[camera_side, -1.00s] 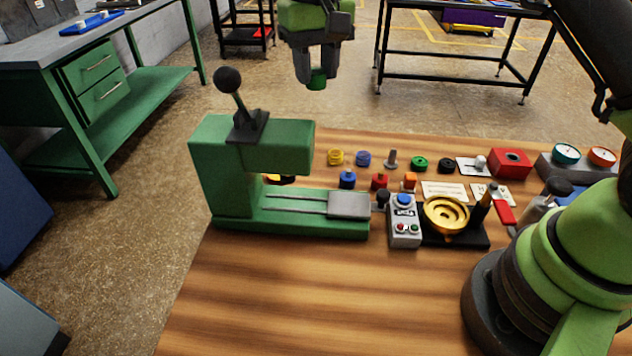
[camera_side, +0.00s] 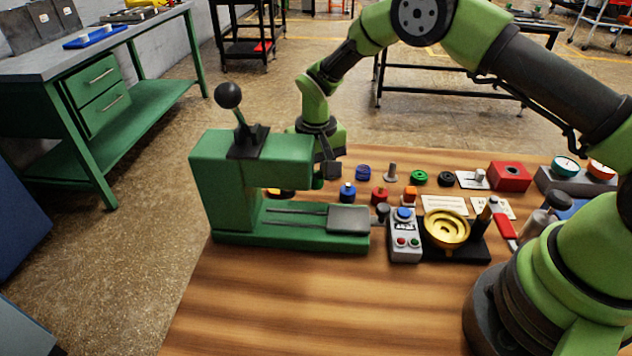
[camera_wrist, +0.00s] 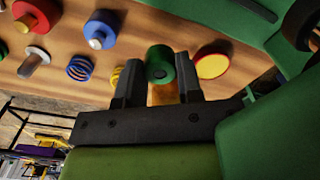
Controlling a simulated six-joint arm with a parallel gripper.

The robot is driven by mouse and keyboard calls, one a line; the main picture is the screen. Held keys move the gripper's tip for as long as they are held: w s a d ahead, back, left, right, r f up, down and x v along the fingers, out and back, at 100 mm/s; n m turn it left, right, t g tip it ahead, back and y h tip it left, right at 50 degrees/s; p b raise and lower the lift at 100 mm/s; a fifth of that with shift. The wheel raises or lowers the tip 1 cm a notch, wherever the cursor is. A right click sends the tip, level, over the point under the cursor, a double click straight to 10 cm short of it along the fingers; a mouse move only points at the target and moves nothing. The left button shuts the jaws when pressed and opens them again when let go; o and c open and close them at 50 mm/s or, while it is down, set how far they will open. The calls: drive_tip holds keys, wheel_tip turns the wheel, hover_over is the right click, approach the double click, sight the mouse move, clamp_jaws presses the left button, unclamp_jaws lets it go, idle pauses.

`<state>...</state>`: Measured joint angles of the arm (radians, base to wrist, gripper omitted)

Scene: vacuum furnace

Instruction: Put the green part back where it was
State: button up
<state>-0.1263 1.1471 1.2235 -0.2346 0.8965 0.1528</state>
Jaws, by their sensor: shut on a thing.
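My gripper (camera_side: 328,170) is shut on a small green cylinder, the green part (camera_wrist: 160,64), which sits between the two fingers in the wrist view. In the side view my gripper is low at the right side of the green press (camera_side: 250,165), near its upper head, and the green part is mostly hidden or dark there. A second green item, a ring-like knob (camera_side: 418,176), lies in the back row on the wooden table.
The press has a black lever on top. Blue (camera_side: 347,193), red (camera_side: 380,196) and orange (camera_side: 410,195) parts stand right of it. A yellow-and-red disc (camera_wrist: 212,66) lies close to the held part in the wrist view. The table front (camera_side: 300,300) is clear.

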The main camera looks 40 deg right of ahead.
sight(316, 175)
drive_tip(key=shift+f, duration=1.4)
drive_tip(key=shift+f, duration=0.2)
drive_tip(key=o, duration=1.1)
drive_tip(key=shift+c, duration=0.2)
drive_tip(key=shift+r, duration=0.15)
